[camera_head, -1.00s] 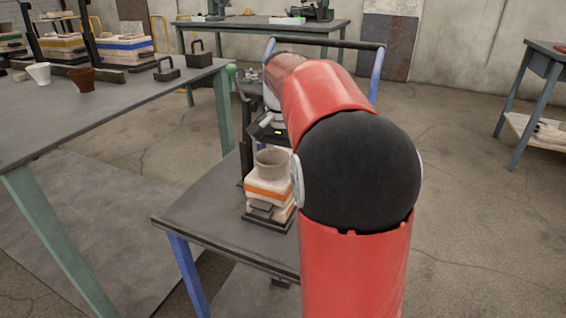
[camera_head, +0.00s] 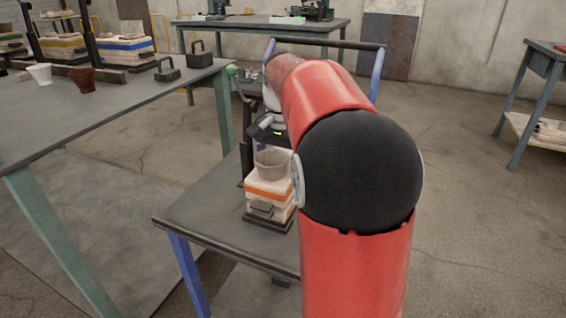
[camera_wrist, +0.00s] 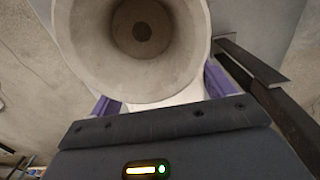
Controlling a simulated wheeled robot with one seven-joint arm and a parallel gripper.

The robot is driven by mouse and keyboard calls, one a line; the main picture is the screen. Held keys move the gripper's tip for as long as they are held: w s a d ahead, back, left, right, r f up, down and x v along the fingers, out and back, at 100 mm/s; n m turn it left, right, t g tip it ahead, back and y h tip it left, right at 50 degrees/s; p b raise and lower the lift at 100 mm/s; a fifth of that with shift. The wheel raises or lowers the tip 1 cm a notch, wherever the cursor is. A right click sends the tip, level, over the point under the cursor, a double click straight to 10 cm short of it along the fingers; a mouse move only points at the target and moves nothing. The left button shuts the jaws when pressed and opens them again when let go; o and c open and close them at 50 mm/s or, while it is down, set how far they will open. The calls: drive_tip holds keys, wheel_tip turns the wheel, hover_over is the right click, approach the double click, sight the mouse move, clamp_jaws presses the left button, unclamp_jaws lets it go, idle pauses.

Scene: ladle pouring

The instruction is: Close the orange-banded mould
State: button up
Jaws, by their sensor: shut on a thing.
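The orange-banded mould (camera_head: 268,189) is a pale block with an orange band, on a dark base on the low grey cart. A grey-beige pouring cup (camera_head: 271,164) stands upright on top of it. In the wrist view I look down into this cup (camera_wrist: 140,45), which fills the upper middle. My gripper (camera_wrist: 160,98) has its purple fingers either side of pale material beside the cup, shut on the mould's upper part. In the head view my dark gripper body shows just behind the cup. The exact contact, and whether any gap is left between the mould's parts, I cannot tell.
A dark upright post (camera_head: 246,150) stands close behind the mould. The cart top (camera_head: 205,215) is bare at its front left. The long table at left holds a white cup (camera_head: 39,74), a red-brown cup (camera_head: 82,80), dark weights with handles (camera_head: 200,54) and other banded moulds (camera_head: 124,50).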

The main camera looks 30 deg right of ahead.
drive_tip(key=shift+f, duration=0.55)
idle(0.8)
drive_tip(key=o, duration=1.6)
drive_tip(key=shift+c, duration=0.2)
drive_tip(key=shift+o, duration=0.6)
drive_tip(key=shift+f, duration=0.1)
